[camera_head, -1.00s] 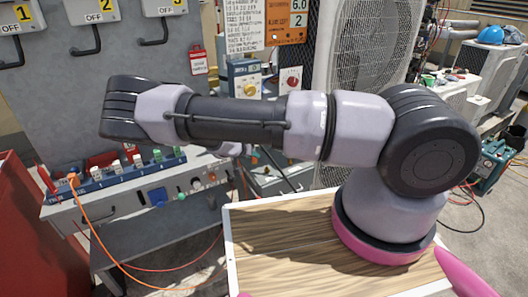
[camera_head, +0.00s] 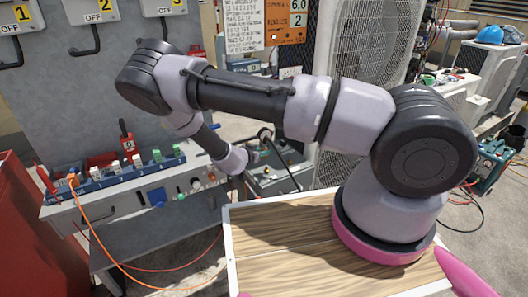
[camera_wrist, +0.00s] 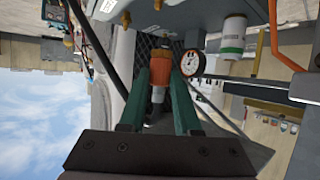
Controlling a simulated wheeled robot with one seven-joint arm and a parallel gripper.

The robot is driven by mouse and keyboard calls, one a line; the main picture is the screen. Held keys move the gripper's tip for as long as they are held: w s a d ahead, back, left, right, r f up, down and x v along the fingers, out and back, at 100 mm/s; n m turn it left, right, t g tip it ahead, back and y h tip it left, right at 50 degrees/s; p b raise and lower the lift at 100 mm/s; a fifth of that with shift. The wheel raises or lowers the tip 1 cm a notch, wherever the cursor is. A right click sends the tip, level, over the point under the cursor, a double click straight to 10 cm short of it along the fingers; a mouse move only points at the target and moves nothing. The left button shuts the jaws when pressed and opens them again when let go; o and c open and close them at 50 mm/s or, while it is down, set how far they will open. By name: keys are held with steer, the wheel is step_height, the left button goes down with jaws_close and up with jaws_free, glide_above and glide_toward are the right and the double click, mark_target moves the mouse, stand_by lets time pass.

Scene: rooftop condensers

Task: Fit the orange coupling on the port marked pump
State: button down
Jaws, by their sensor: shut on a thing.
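My gripper (camera_wrist: 159,78) has two dark green fingers in the wrist view. It is shut on the orange coupling (camera_wrist: 158,93), which sits between the fingers, its far end towards the equipment. Whether the coupling touches a fitting there is unclear. A round white gauge (camera_wrist: 190,63) is just right of the fingertips. Brass fittings (camera_wrist: 126,18) show on the pale body at the top left. I cannot read any pump mark, so the pump port is not certain. In the head view my wrist is over the grey unit (camera_head: 287,178); the gripper's end is mostly hidden there.
A white canister (camera_wrist: 232,35) and an orange pipe (camera_wrist: 276,40) are right of the gauge. In the head view, a grey bench (camera_head: 140,205) with a blue rack (camera_head: 95,184) stands left, and a wooden top (camera_head: 285,230) is in front. A condenser (camera_head: 365,50) stands behind.

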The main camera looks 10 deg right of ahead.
steer(key=shift+m+h, duration=0.3)
steer(key=shift+s+d+f, duration=0.1)
steer(key=shift+d+f, duration=0.05)
steer(key=shift+f, duration=0.5)
steer(key=shift+s+d+f, duration=0.1)
steer(key=shift+s+f, duration=0.05)
steer(key=shift+f, duration=0.5)
steer(key=shift+s+d+f, duration=0.1)
steer(key=shift+d+f, duration=0.05)
steer(key=shift+f, duration=0.5)
steer(key=shift+f, duration=1.4)
stand_by(0.6)
steer(key=c, duration=0.5)
jaws_free()
steer(key=shift+c, duration=0.2)
steer(key=shift+r, duration=0.1)
step_height(320, 180, up, 7)
steer(key=shift+r, duration=0.2)
